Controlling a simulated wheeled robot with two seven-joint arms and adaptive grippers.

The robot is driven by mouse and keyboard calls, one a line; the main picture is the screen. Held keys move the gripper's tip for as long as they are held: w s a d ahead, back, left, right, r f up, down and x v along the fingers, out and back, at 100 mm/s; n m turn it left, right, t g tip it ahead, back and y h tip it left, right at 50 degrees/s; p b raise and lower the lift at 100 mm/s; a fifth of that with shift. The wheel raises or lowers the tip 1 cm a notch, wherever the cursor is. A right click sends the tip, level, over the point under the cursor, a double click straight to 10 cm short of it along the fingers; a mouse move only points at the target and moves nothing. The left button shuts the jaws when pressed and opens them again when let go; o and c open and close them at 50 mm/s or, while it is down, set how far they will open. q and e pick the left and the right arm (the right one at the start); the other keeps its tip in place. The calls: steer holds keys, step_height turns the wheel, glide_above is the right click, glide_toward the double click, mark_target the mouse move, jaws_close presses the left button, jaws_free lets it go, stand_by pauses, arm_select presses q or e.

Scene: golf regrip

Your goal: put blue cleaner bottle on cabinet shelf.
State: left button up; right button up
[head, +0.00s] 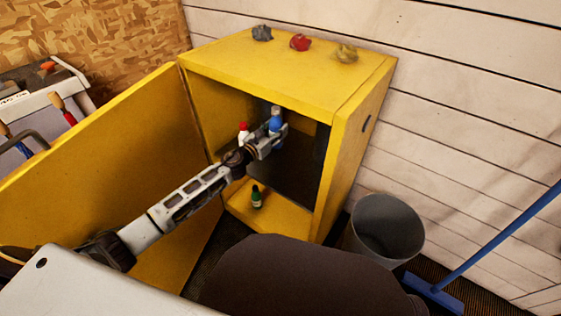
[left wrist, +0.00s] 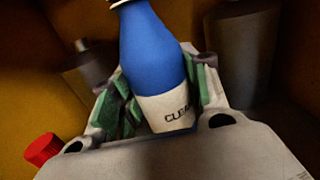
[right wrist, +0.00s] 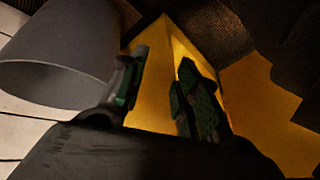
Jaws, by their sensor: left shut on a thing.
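The blue cleaner bottle (head: 276,122) is inside the open yellow cabinet (head: 352,120), at the upper part of the opening. My left gripper (head: 270,138) is shut on it; in the left wrist view the blue bottle (left wrist: 153,50) stands between the green finger pads, its white label lettered. Whether its base touches a shelf is hidden. A white bottle with a red cap (head: 243,131) is just left of it in the head view. My right gripper (right wrist: 155,95) is open and empty in the right wrist view, with the yellow cabinet behind it.
A dark green bottle (head: 257,197) stands on the lower cabinet floor. The cabinet door (head: 110,180) is swung open to the left. Crumpled grey, red and yellow cloths (head: 300,42) lie on top. A grey bin (head: 386,228) and blue broom (head: 470,262) are at right.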

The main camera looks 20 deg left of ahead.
mark_target(276, 162)
arm_select(q)
steer(key=shift+w, duration=0.1)
arm_select(e)
steer(key=shift+r, duration=0.15)
stand_by(0.3)
